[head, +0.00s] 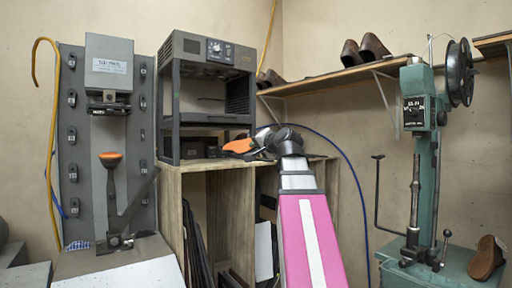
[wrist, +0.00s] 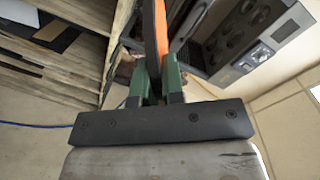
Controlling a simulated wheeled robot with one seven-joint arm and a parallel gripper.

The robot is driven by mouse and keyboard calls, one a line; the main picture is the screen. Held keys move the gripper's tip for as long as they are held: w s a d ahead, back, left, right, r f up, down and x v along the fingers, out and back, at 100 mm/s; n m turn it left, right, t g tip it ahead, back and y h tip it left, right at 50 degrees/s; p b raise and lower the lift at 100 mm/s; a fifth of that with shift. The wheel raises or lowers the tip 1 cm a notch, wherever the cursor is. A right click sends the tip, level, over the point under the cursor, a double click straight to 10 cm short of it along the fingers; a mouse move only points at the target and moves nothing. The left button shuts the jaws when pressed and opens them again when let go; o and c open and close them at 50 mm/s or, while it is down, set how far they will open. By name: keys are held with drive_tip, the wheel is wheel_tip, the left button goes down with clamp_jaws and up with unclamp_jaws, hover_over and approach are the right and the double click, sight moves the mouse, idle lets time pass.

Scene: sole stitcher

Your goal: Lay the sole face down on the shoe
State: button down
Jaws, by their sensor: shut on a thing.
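My gripper (head: 264,141) is shut on the sole (head: 238,146) above the wooden bench, in front of the open-framed grey machine. In the wrist view, the green fingers (wrist: 157,84) pinch the sole (wrist: 161,34). It stands on edge there, with a thin orange side and a dark side. In the head view its orange part points left, and my arm partly hides the rest. A brown shoe (head: 488,258) stands on the green machine's base at the right. Other dark shoes (head: 373,46) stand on the wall shelf. I cannot tell which shoe the task means.
The grey framed machine (head: 209,133) stands on the wooden bench (head: 234,181) close behind my gripper. A grey press (head: 108,62) with an orange-topped post (head: 110,158) stands left. The green stitching machine (head: 424,175) stands right. A blue cable (head: 346,160) hangs along the wall.

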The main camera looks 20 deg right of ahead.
drive_tip(key=shift+n, duration=0.9)
drive_tip(key=n, duration=0.4)
drive_tip(key=shift+n, duration=0.4)
drive_tip(key=n, duration=0.3)
drive_tip(key=shift+n, duration=0.4)
drive_tip(key=shift+n, duration=0.3)
drive_tip(key=n, duration=0.6)
drive_tip(key=shift+n, duration=1.4)
